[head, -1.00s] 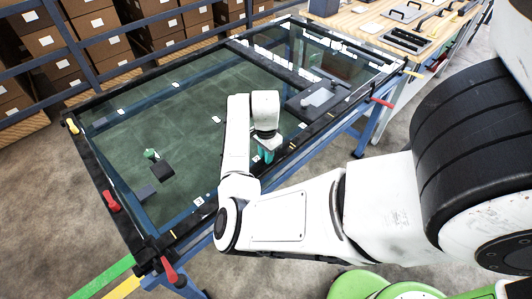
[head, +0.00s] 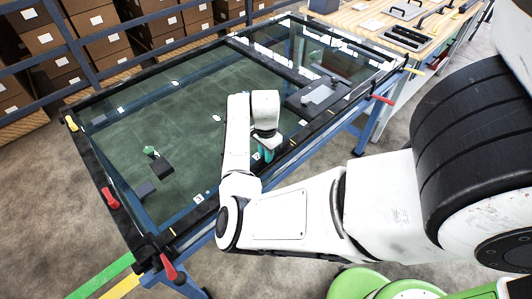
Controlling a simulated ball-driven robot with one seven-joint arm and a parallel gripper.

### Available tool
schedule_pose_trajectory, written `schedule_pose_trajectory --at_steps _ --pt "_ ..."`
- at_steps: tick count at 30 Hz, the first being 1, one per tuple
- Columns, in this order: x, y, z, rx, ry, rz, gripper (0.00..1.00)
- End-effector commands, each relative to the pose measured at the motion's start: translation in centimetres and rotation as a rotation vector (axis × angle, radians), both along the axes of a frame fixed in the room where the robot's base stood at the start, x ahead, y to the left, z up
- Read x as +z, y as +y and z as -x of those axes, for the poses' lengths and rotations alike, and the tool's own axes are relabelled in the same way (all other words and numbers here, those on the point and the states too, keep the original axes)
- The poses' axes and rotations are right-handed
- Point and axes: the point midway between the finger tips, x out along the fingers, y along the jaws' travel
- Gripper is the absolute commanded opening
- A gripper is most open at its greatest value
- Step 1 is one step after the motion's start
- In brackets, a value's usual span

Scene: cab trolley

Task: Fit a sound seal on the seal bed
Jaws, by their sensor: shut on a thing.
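My gripper (head: 265,150) hangs over the near long side of the glass-topped cab trolley, pointing down. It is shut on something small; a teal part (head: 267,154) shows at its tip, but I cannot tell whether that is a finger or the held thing. A dark block with a pale grey plate (head: 318,95) sits at the right of the trolley, apart from my gripper. I cannot tell whether this is the seal bed. Several small white oval marks or rings, one at the middle (head: 216,118), lie on the green surface; whether they are seals is unclear.
A green knob (head: 150,151) stands by dark blocks (head: 161,166) at the left. The trolley's dark frame (head: 95,165) carries red clamps (head: 110,197) and yellow ones. A wooden bench (head: 365,20) with handled plates stands behind right. Shelved boxes line the back.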

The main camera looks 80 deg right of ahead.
Motion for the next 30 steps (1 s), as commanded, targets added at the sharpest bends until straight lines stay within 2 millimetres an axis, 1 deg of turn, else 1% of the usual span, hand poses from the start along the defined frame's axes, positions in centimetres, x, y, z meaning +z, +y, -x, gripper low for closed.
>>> schedule_pose_trajectory --at_steps 7,8,17,26,29,30 --pt "-0.1 0.0 0.0 0.0 0.0 0.0 0.0" --pt "-0.1 0.0 0.0 0.0 0.0 0.0 0.19" --pt "-0.1 0.0 0.0 0.0 0.0 0.0 0.48" --pt "0.2 0.0 0.0 0.0 0.0 0.0 0.48" --pt "1.1 -0.1 0.0 0.0 -0.001 0.003 0.48" --pt "1.7 -0.1 0.0 -0.001 -0.001 0.003 0.48"
